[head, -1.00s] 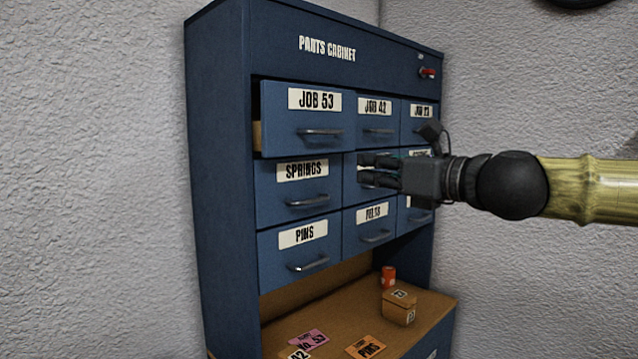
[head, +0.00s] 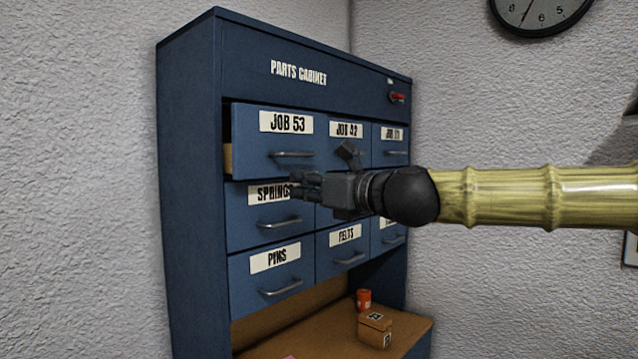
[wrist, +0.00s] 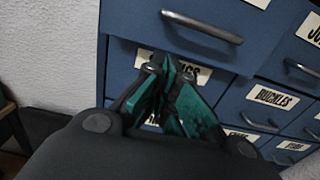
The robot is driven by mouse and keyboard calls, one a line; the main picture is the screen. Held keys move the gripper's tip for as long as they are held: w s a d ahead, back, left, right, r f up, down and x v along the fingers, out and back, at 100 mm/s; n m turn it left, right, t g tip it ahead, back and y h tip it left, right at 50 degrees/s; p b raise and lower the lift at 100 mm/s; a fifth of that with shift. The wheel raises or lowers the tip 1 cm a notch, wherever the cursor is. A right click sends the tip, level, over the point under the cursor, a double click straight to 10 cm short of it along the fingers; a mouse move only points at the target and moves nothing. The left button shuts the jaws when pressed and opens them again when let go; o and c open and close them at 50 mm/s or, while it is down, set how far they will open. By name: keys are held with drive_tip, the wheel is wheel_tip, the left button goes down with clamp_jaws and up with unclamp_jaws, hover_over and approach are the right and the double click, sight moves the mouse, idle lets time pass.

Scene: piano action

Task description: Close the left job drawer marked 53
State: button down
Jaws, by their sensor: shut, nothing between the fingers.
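The drawer marked JOB 53 (head: 250,150) is the top left drawer of the blue parts cabinet (head: 190,200) in the head view. It stands out from the cabinet, with its light wooden side (head: 228,158) showing at the left. Its metal handle (head: 292,154) is clear, and a handle at the top of the wrist view (wrist: 202,26) appears to be the same one. My gripper (head: 296,186) is shut and empty. It is in front of the SPRINGS drawer (head: 250,215), covering the end of its label, below and apart from the JOB 53 handle.
The JOB 42 drawer (head: 345,158) and other labelled drawers sit flush. A small cardboard box (head: 374,328) and a red-orange can (head: 364,299) stand on the cabinet's lower shelf (head: 330,325). A wall clock (head: 540,12) hangs at the upper right. Bare wall is at left.

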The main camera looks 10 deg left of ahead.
drive_tip(key=p+x, duration=0.1)
drive_tip(key=x, duration=0.4)
drive_tip(key=shift+a, duration=0.1)
idle(0.3)
drive_tip(key=shift+x, duration=1.3)
drive_tip(key=shift+s+d, duration=0.15)
drive_tip(key=shift+d, duration=0.15)
